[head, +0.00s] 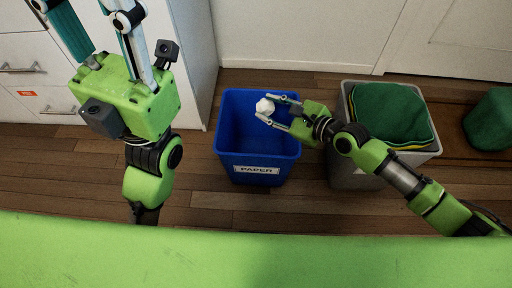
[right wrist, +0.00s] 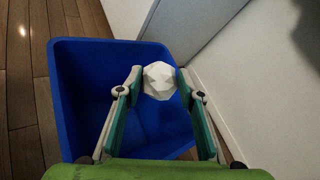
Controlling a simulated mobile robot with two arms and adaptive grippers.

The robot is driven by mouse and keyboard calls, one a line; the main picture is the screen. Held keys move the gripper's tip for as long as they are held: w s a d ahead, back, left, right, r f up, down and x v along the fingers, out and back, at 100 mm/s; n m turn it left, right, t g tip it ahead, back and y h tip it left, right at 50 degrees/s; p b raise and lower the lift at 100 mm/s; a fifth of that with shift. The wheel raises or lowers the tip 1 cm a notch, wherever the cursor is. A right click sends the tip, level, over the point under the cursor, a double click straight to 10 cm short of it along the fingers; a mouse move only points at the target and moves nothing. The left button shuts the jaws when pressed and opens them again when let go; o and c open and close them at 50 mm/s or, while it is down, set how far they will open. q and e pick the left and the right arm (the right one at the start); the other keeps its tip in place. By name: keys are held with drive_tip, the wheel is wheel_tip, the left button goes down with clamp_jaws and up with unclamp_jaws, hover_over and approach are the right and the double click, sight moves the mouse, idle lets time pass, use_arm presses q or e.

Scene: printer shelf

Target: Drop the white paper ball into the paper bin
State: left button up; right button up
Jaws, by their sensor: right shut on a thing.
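The white paper ball (head: 265,106) is a small faceted lump between the fingertips of my right gripper (head: 272,110). In the right wrist view the ball (right wrist: 160,80) sits between the two finger ends, and the gripper (right wrist: 161,84) is shut on it. The paper bin (head: 257,171) is a blue open bin with a white PAPER label on its front. The ball and fingers are over the bin's opening in both views; the bin's blue wall (right wrist: 80,85) shows behind the fingers.
A green rounded object (head: 490,118) is at the far right. White drawers (head: 30,62) stand at the left and a white wall behind. Wooden floor shows between them.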

drive_tip(key=shift+f, duration=0.3)
drive_tip(key=o, duration=0.8)
drive_tip(key=v, duration=1.2)
